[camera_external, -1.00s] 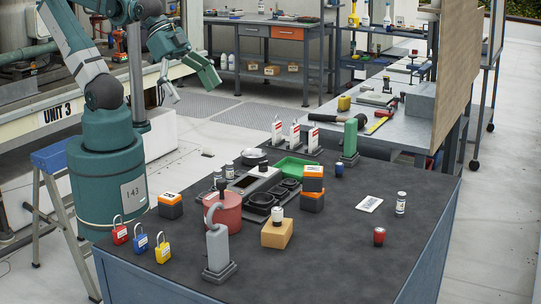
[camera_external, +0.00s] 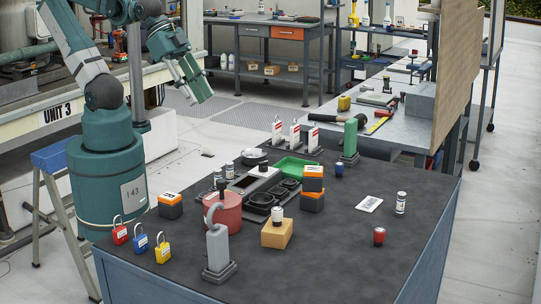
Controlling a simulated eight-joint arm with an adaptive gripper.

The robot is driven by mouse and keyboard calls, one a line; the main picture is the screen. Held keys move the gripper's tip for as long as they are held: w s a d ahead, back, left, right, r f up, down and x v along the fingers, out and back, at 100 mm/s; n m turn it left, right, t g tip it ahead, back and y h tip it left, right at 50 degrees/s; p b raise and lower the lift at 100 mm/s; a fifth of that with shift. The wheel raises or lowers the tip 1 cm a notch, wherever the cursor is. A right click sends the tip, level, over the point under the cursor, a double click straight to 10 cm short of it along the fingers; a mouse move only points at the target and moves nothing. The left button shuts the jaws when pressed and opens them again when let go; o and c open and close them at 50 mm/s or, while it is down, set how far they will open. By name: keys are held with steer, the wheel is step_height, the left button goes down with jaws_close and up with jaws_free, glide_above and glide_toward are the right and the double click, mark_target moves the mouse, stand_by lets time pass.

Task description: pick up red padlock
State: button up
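The red padlock (camera_external: 120,235) stands upright at the left end of the dark table, shackle up. It is the leftmost of a row, with a blue padlock (camera_external: 141,244) and a yellow padlock (camera_external: 162,253) to its right. My gripper (camera_external: 197,96) is raised in the air, above and behind the table, up and to the right of the red padlock and well apart from it. Its two green fingers point down and are apart, with nothing seen between them.
A red cylinder (camera_external: 228,212) and a grey hook on a base (camera_external: 217,250) stand right of the padlocks. An orange-black box (camera_external: 170,207) is behind them. A tan block (camera_external: 277,233) and green tray (camera_external: 294,168) are farther right. The table's right front is mostly clear.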

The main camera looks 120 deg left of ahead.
steer(key=w+d+f+n+g+h, duration=0.1)
steer(key=w+d+f+n+g, duration=0.2)
steer(key=d, duration=0.5)
steer(key=n+g+p, duration=0.2)
steer(key=n+g, duration=0.2)
steer(key=n, duration=1)
glide_above(120, 228)
steer(key=shift+y, duration=0.4)
steer(key=f, duration=1.6)
steer(key=shift+w+a+f, duration=0.1)
steer(key=shift+a+f, duration=0.05)
steer(key=shift+a, duration=0.2)
steer(key=shift+d+f, duration=0.2)
steer(key=shift+f, duration=0.05)
steer(key=shift+f, duration=0.1)
steer(key=shift+f+b, duration=0.35)
steer(key=shift+f, duration=0.85)
steer(key=shift+f, duration=0.15)
steer(key=shift+s+d+f+b, duration=0.1)
steer(key=shift+f+b, duration=0.1)
steer(key=shift+f, duration=1.05)
steer(key=shift+s+d+f+b, duration=0.1)
steer(key=shift+f+b, duration=0.1)
steer(key=shift+f, duration=1)
